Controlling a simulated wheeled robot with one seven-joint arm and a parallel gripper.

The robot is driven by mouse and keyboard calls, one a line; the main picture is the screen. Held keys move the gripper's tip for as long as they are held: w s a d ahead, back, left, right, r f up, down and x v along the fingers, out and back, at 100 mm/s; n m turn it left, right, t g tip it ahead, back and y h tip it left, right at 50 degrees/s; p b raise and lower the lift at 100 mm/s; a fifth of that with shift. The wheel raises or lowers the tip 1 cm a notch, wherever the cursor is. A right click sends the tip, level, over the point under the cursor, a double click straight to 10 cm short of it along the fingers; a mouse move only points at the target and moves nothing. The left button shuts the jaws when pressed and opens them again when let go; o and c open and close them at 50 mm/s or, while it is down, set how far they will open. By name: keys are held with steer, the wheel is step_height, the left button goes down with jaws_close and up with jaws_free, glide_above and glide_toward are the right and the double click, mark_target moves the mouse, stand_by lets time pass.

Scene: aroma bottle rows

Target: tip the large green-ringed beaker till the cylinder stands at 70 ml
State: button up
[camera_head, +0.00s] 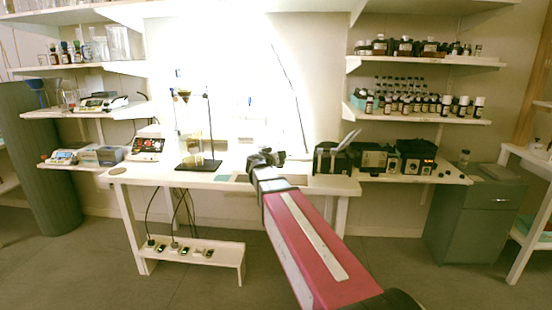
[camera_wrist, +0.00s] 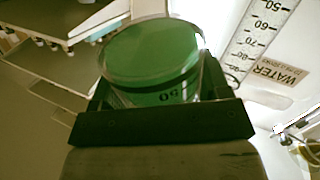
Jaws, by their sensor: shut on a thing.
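My gripper (camera_head: 264,158) reaches over the middle of the white table. In the wrist view its dark jaws are shut on a glass beaker (camera_wrist: 155,60) with a round green face and a "50" mark that reads upside down. The beaker's fill and exact tilt cannot be told. To its right in the wrist view is a white scale strip (camera_wrist: 262,28) with marks from 50 to 90, apart from the beaker. A tag reading "WATER" (camera_wrist: 278,72) lies beside it. I cannot tell whether this scale belongs to the cylinder, and no liquid level can be read.
A dark stand (camera_head: 198,165) with glassware is on the white table (camera_head: 150,176) left of my gripper. Dark boxes (camera_head: 372,157) stand to the right. Bottles (camera_head: 420,104) line the right shelves. A low bench (camera_head: 215,262) stands on the floor. The wall behind is glaring white.

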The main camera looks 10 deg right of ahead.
steer(key=shift+w+a+r+n+g, duration=0.3)
steer(key=shift+w+r+n+g, duration=0.15)
steer(key=shift+n, duration=0.35)
steer(key=shift+n+g, duration=0.35)
steer(key=shift+n, duration=0.25)
steer(key=shift+w+a+r, duration=0.15)
steer(key=shift+w+r, duration=0.1)
steer(key=shift+r, duration=0.75)
steer(key=shift+w+a+r, duration=0.1)
steer(key=shift+w+r, duration=0.15)
steer(key=shift+r, duration=0.7)
stand_by(0.9)
steer(key=shift+w+a+r+n+g, duration=0.15)
steer(key=shift+r+n+g, duration=0.3)
steer(key=shift+n, duration=0.25)
steer(key=shift+f+n+g, duration=0.25)
steer(key=shift+n, duration=0.35)
steer(key=shift+r, duration=0.15)
steer(key=shift+r+n, duration=0.15)
steer(key=shift+n, duration=0.25)
stand_by(1.9)
